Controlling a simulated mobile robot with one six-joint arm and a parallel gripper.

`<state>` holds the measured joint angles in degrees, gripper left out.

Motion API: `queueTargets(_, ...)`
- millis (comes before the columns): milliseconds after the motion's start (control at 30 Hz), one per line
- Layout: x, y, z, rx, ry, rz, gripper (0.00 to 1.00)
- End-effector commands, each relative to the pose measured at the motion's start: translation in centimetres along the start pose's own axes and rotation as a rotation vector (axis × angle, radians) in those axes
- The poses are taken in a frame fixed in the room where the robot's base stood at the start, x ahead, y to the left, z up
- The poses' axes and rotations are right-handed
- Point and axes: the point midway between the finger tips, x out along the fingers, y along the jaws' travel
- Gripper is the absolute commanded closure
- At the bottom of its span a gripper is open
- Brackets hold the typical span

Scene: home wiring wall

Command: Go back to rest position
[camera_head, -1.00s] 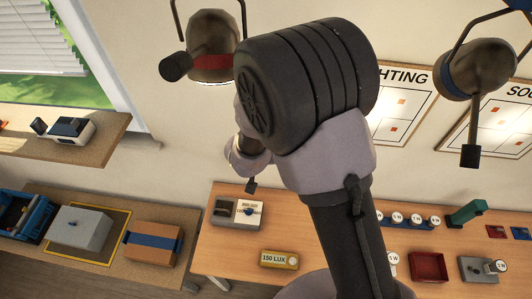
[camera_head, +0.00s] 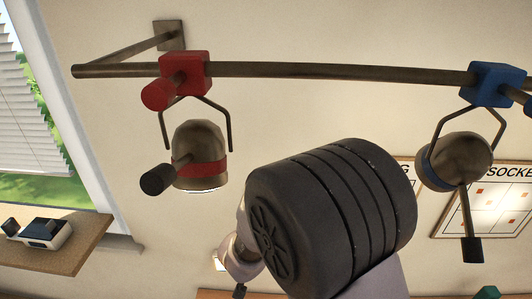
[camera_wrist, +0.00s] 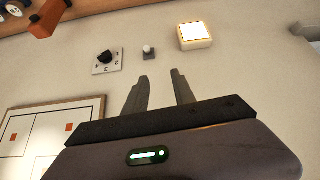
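My gripper (camera_wrist: 160,74) is in the wrist view, its two grey fingers spread apart with nothing between them. The bare wall shows beyond them. In the head view my arm's dark ribbed joint fills the lower middle and hides most of what lies behind it. The task names no object.
A metal rail (camera_head: 320,70) crosses the head view, with a red clamp (camera_head: 186,73), a blue clamp (camera_head: 493,83), a left lamp (camera_head: 200,150) and a right lamp (camera_head: 462,158). The wrist view shows a dial plate (camera_wrist: 108,58), a lit square (camera_wrist: 194,36) and a chart (camera_wrist: 50,140).

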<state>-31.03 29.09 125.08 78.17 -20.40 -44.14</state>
Motion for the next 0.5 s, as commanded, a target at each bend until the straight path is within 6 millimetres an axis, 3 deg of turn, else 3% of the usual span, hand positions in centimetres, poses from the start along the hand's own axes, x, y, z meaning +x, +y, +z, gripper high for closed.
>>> queueTargets(33,1.6,0.2,0.7,0.063,0.03,-0.076,0.69)
queueTargets(167,-0.4,1.9,2.8,0.203,0.045,-0.277,0.69)
queueTargets(267,-2.2,4.6,7.8,0.271,0.015,-0.342,0.69)
queueTargets(300,-2.6,5.9,10.4,0.295,-0.004,-0.342,0.69)
queueTargets(400,-2.9,9.2,17.3,0.362,-0.053,-0.294,0.69)
queueTargets(500,-3.0,11.8,22.8,0.428,-0.09,-0.217,0.69)
